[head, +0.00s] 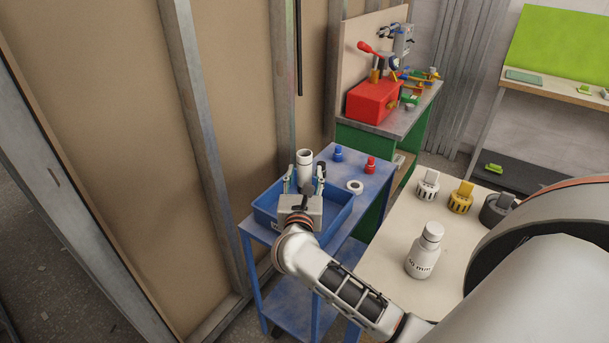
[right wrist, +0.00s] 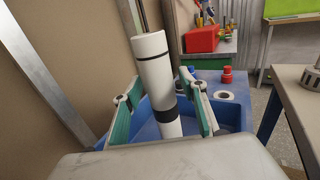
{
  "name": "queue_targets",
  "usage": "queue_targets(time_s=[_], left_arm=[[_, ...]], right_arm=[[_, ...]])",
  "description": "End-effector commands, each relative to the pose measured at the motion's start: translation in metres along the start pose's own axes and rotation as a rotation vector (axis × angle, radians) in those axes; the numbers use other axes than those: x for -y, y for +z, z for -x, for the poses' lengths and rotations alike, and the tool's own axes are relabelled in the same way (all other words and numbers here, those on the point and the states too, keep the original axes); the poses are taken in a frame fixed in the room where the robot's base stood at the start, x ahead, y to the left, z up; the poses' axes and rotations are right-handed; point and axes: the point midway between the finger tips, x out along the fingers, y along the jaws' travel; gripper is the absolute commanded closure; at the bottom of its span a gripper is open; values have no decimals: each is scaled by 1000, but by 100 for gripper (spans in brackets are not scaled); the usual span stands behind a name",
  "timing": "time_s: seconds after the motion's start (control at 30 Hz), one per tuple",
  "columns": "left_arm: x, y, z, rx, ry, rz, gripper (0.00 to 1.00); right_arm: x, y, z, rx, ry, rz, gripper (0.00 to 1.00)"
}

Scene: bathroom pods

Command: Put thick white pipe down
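The thick white pipe (head: 304,167) stands upright at the far end of the blue bin (head: 339,222). In the right wrist view the pipe (right wrist: 155,72) has dark bands, looks tilted, and its lower end goes down into the bin (right wrist: 233,120). My right gripper (head: 304,181) is over the bin with one finger on each side of the pipe. In the right wrist view its green-padded fingers (right wrist: 162,80) are spread, with a gap visible beside the pipe. The pipe's bottom end is hidden. My left gripper is not in view.
The bin sits on a blue cart (head: 371,187) with a blue fitting (head: 338,153), a red fitting (head: 370,165) and a white ring (head: 355,187). A wall stands close on the left. A table (head: 392,243) with a white bottle (head: 424,252) is at right.

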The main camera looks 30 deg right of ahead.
Motion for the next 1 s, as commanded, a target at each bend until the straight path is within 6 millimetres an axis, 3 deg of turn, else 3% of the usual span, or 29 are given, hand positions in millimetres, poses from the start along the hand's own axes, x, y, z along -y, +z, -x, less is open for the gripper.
queue_targets(time_s=[0.27, 0.8, 1.0], left_arm=[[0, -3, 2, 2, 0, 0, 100], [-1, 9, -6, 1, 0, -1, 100], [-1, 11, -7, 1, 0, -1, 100]], right_arm=[[0, 5, 0, 0, 0, 0, 58], [0, 1, 99, -3, 1, -2, 58], [0, 3, 117, -1, 0, 0, 58]])
